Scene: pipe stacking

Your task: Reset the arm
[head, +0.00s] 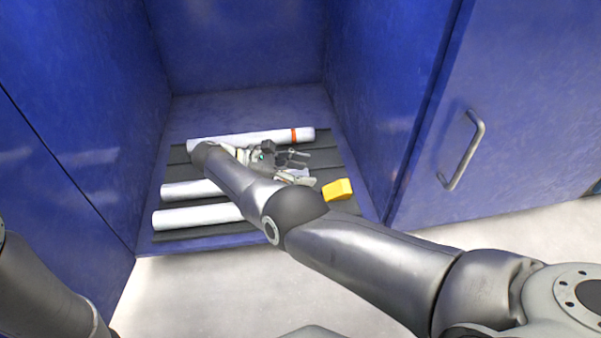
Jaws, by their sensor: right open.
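My right arm reaches from the lower right into the blue cabinet. My right gripper (297,166) is open over the dark ribbed mat (176,157), its fingers pointing right. I see nothing between its fingers. A white pipe with an orange band (252,138) lies across the back of the mat. A second white pipe (190,190) and a third white pipe (197,216) lie nearer the front, partly hidden by my arm. My left arm shows at the lower left edge; its gripper is out of view.
A yellow block (338,190) is at the mat's right side, close to my right gripper. Blue cabinet walls (235,50) stand at the back and both sides. A door with a metal handle (463,150) is at the right. The pale floor (190,290) in front looks clear.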

